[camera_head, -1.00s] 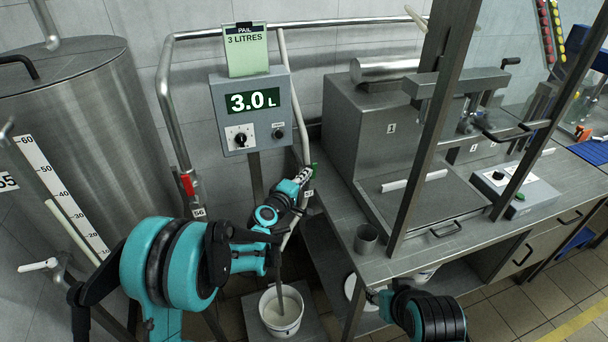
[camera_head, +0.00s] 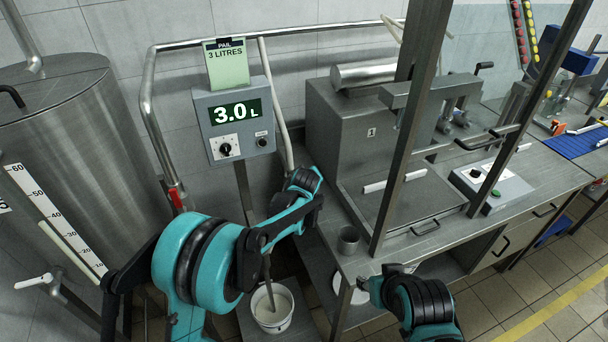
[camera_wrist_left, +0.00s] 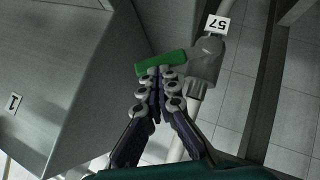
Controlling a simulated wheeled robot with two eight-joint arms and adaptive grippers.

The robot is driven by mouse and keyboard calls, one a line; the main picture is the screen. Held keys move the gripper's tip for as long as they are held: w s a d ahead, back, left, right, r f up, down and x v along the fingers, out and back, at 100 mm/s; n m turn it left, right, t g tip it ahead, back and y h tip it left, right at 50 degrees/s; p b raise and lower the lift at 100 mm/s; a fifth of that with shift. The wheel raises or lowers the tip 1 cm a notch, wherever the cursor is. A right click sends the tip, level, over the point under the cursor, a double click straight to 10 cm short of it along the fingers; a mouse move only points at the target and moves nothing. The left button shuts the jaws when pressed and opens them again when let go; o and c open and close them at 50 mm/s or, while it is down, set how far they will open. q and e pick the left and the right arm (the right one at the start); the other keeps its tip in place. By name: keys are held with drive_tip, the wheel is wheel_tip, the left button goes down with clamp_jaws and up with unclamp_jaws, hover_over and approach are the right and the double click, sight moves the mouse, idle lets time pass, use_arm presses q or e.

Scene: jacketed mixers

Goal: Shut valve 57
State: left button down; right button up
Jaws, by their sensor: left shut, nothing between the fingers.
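Valve 57 shows in the left wrist view as a grey body (camera_wrist_left: 205,62) with a green lever (camera_wrist_left: 160,62) and a white tag (camera_wrist_left: 218,25) marked 57. The lever sticks out crosswise to the pipe at the body. My left gripper (camera_wrist_left: 158,78) is shut and empty, its fingertips at the lever's side; I cannot tell if they touch it. In the head view my left arm hides the valve. My right gripper (camera_head: 364,286) is low by the bench's front corner, its fingers too small to read. The display (camera_head: 235,112) reads 3.0 L. A pail (camera_head: 272,310) holds pale liquid.
A card (camera_head: 227,64) above the display reads PAIL 3 LITRES. A steel vessel (camera_head: 75,140) with a level scale stands at left. The bench (camera_head: 420,240) at right carries a metal cup (camera_head: 348,240) and a machine marked 1 (camera_head: 345,120). A pipe rail runs behind.

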use_arm(q)
drive_tip(key=shift+w+d+f+m+g+y, duration=0.15)
drive_tip(key=shift+d+f+m+g+y, duration=0.15)
drive_tip(key=shift+d+f+y, duration=0.2)
drive_tip(key=shift+w+d+f+m+g+y, duration=0.2)
drive_tip(key=shift+d+f+m+y, duration=0.2)
drive_tip(key=shift+f+y, duration=0.2)
drive_tip(key=shift+w+d+f+m+g+y, duration=0.2)
drive_tip(key=shift+d+f+m+y, duration=0.1)
drive_tip(key=shift+d+f+y, duration=0.25)
